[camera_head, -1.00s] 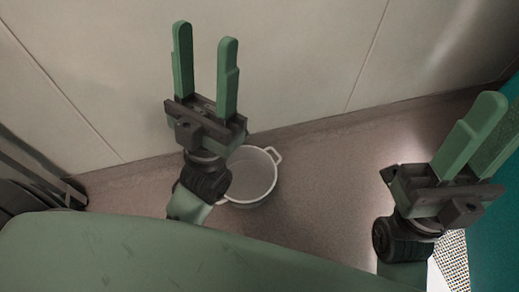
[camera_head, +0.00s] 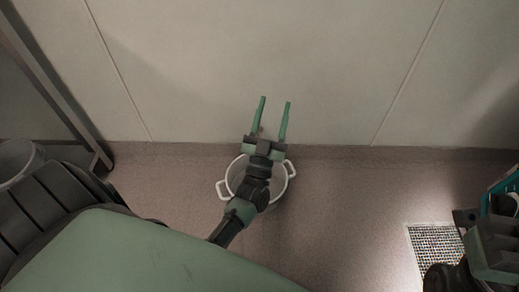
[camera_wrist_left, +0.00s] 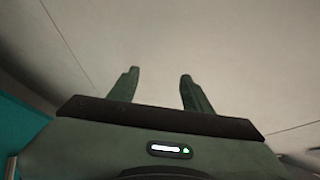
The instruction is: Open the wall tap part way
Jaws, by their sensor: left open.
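No wall tap shows in either view. My left gripper (camera_head: 275,100) is open and empty, its two green fingers pointing at the pale panelled wall (camera_head: 270,50). It also shows in the left wrist view (camera_wrist_left: 160,75), with its fingers apart and only pale wall panels beyond them. A white two-handled pot (camera_head: 222,190) stands on the floor by the wall. My left wrist hides part of its middle. My right arm is cut off at the lower right, and its jaws cannot be made out.
A grey round container (camera_head: 18,160) and a metal frame (camera_head: 62,88) stand at the left. A bright floor grate (camera_head: 436,250) lies at the lower right, near a teal crate (camera_head: 508,182). The floor (camera_head: 340,205) right of the pot is clear.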

